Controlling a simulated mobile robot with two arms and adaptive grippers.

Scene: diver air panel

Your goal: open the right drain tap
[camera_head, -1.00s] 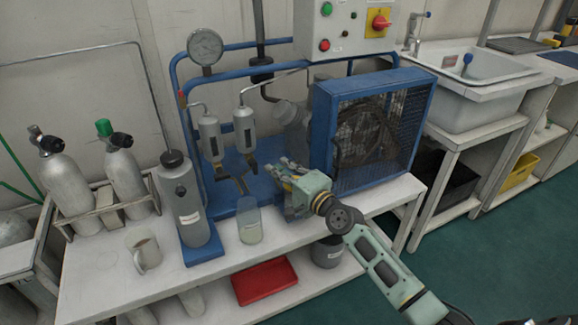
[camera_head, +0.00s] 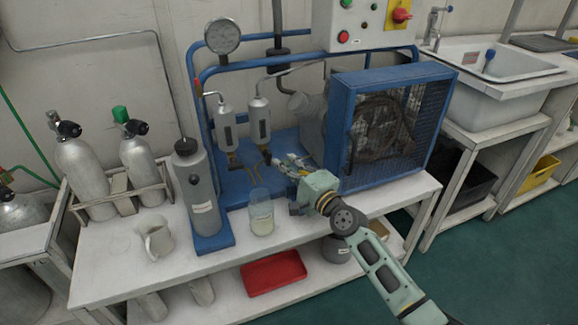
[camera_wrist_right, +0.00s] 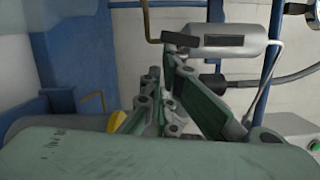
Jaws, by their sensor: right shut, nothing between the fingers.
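Two grey filter canisters hang on the blue rig in the head view, a left one (camera_head: 227,125) and a right one (camera_head: 259,118). The right drain tap (camera_head: 267,158) is a small dark and brass piece under the right canister. My right gripper (camera_head: 278,162) is just right of this tap, shut and empty, its tips close to it; I cannot tell if they touch. In the right wrist view the gripper fingers (camera_wrist_right: 155,85) reach toward a grey canister (camera_wrist_right: 220,40) with brass pipework at its end. The tap's handle position is unclear. My left gripper is out of view.
A glass jar (camera_head: 261,212) stands on the bench just in front of the taps. The blue caged fan (camera_head: 385,130) stands close on the right, behind my arm.

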